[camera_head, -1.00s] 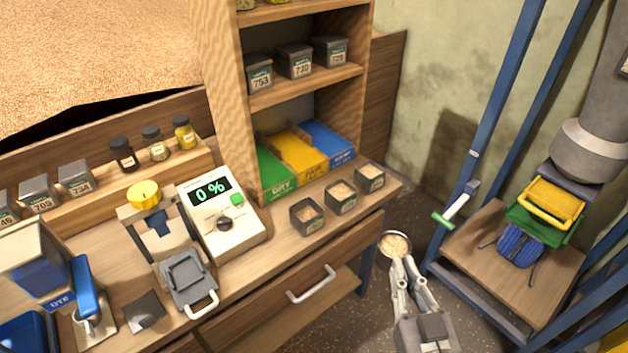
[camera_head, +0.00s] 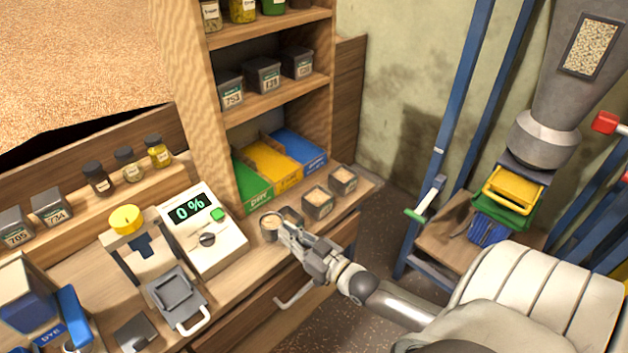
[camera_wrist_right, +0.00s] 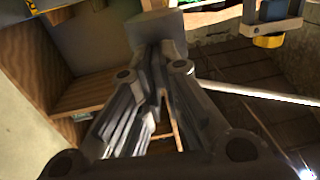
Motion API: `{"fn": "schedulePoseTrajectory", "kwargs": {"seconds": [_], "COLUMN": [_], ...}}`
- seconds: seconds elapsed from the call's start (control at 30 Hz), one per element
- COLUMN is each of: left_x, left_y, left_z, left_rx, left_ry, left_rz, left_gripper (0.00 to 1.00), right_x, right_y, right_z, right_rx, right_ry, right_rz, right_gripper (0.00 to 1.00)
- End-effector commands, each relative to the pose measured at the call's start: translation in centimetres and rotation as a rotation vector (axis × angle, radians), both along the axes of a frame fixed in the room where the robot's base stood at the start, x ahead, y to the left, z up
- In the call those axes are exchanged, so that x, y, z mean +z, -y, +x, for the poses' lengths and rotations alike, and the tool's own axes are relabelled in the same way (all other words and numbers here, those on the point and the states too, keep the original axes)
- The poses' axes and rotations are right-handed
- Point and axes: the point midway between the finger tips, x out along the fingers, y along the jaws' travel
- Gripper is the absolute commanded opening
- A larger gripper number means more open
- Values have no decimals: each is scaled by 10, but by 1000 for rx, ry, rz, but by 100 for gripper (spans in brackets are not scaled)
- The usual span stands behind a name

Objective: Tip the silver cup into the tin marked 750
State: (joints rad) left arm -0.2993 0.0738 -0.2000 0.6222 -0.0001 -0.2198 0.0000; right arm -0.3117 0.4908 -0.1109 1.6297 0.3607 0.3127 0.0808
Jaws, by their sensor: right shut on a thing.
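The silver cup (camera_head: 271,223), round with pale grain showing inside, is at the front of the bench, beside the leftmost of three open grey tins. My right gripper (camera_head: 286,232) is shut on it; its mouth still faces up. That left tin (camera_head: 292,214) is partly hidden behind the cup and my fingers. The middle tin (camera_head: 318,203) and right tin (camera_head: 343,180) hold pale grain. I cannot read 750 on any of them. In the right wrist view the gripper fingers (camera_wrist_right: 155,95) point toward a grey shape that I cannot identify. My left gripper is not in view.
The white meter (camera_head: 203,232) reading 0 % stands left of the cup. Green, yellow (camera_head: 275,168) and blue bins sit behind the tins. Labelled tins (camera_head: 262,75) fill the shelf above. A drawer handle (camera_head: 295,291) juts out below the bench edge.

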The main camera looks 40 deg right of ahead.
Motion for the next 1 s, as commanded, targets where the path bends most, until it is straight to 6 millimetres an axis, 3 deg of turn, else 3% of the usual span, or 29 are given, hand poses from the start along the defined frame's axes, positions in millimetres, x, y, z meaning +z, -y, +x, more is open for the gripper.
{"fn": "schedulePoseTrajectory", "kwargs": {"seconds": [0.03,0.1,0.2,0.33,0.63,1.0], "left_x": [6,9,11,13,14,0], "left_y": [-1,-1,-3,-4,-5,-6], "left_z": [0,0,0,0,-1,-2], "left_rx": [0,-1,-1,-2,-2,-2], "left_ry": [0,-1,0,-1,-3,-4], "left_rz": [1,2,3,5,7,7], "left_gripper": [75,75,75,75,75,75], "right_x": [8,14,22,30,38,17], "right_y": [27,57,92,119,129,116], "right_z": [14,26,39,47,50,49], "right_rx": [-11,-30,-53,-73,-81,-80], "right_ry": [6,5,4,1,20,25], "right_rz": [-10,-8,-5,-1,-159,-209], "right_gripper": [0,0,0,0,0,0]}}
